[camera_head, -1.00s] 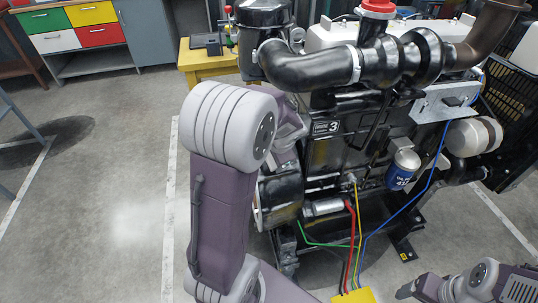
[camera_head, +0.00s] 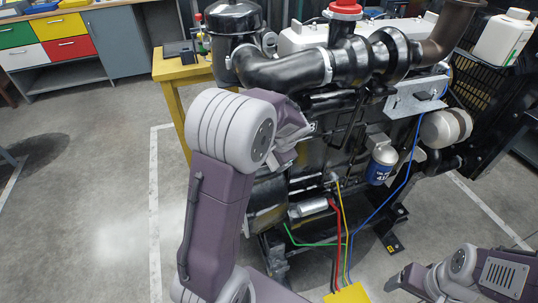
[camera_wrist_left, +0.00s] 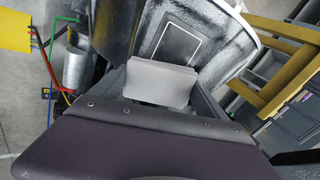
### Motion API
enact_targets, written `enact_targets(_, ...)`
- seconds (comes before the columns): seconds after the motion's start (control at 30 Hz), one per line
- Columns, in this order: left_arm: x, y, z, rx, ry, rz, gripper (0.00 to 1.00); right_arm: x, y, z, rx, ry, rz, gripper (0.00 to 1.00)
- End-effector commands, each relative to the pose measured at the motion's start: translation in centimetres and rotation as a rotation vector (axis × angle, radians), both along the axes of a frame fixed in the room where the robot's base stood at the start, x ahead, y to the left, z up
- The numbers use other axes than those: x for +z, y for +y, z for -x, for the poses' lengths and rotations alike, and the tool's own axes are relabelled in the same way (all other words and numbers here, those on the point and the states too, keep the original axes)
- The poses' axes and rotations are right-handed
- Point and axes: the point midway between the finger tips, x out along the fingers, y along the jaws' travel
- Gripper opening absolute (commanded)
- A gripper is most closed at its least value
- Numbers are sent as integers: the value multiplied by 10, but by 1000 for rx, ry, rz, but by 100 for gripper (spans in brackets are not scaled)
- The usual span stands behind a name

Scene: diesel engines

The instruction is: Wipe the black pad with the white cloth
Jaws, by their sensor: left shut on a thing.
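My left gripper (camera_wrist_left: 160,100) is shut on the white cloth (camera_wrist_left: 160,85), a pale grey-white flat piece in the left wrist view. In the head view my left gripper (camera_head: 290,135) is at the engine's left side, mostly hidden behind my arm. The black pad (camera_wrist_left: 178,42) is a dark rectangle with a thin light outline on a dark engine surface streaked with white, just beyond the cloth. I cannot tell whether the cloth touches it. In the head view I cannot make out the pad. My right gripper (camera_head: 397,281) is low at the right, away from the engine; its jaws are unclear.
The engine (camera_head: 340,110) has a black intake pipe (camera_head: 285,72) and a blue filter (camera_head: 380,167). Coloured wires run to a yellow box (camera_head: 346,294). A yellow table (camera_head: 178,68) stands behind at left. A white jug (camera_head: 503,38) is at the upper right.

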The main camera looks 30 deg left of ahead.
Motion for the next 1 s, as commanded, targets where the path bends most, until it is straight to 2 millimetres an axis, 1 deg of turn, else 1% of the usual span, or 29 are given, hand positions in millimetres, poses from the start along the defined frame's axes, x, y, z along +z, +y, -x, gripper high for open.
enact_targets(0.13, 0, 0, 0, -1, -1, 2, 39, 0, 0, 0, 0, 0, 0, 77)
enact_targets(0.23, 5, -2, 1, -2, -1, 1, 39, 4, 0, 0, 0, 0, 0, 77)
enact_targets(0.6, 46, -19, 15, -2, -1, 0, 39, 32, 0, 0, 0, 0, 0, 77)
enact_targets(0.7, 53, -22, 19, -2, -2, 0, 39, 36, 0, 0, 0, 0, 0, 77)
enact_targets(1.0, 53, -23, 20, 0, -1, 0, 39, 35, 0, 0, 0, 0, 0, 77)
